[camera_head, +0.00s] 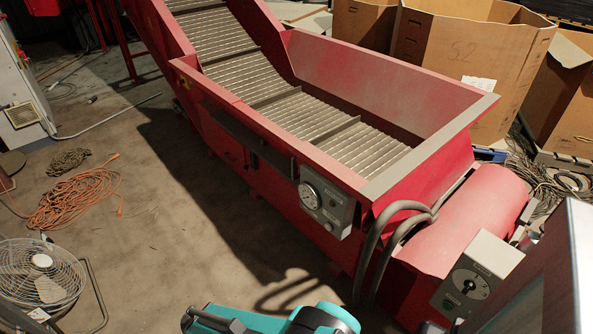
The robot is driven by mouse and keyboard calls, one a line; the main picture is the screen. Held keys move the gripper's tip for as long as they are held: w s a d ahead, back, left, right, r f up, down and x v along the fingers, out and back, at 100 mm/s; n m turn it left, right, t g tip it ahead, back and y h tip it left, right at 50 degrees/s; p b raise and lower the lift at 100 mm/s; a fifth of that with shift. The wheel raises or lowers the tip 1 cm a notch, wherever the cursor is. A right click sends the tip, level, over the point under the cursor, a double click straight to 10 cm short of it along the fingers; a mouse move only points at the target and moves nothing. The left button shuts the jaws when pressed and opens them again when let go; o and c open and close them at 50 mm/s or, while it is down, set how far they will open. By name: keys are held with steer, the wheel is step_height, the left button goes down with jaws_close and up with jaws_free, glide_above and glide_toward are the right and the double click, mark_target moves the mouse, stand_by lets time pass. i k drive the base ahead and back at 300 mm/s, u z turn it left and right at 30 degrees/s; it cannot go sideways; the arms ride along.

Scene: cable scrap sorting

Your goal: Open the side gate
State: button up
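A red conveyor hopper (384,84) with a grey rim fills the middle of the view. Its near side wall carries a long dark strip (240,133) below the rim, with dark fittings under it. No part stands out clearly as a gate, and I see no gap in this wall. A grey control box with a round dial (325,204) is on the same wall near its right end. A teal part, likely of my arm, shows at the bottom edge, apart from the hopper in the picture. My gripper's fingers are not in view.
A slatted belt (305,113) rises to the upper left. Thick grey hoses (377,240) loop at the hopper's right end, near another control box (476,275). An orange cable (82,197) and a fan (41,272) are at left. Floor along the near side is mostly clear.

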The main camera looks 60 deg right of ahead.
mark_target(273, 135)
steer(key=z, duration=0.1)
steer(key=i, duration=0.95)
steer(key=u, duration=0.05)
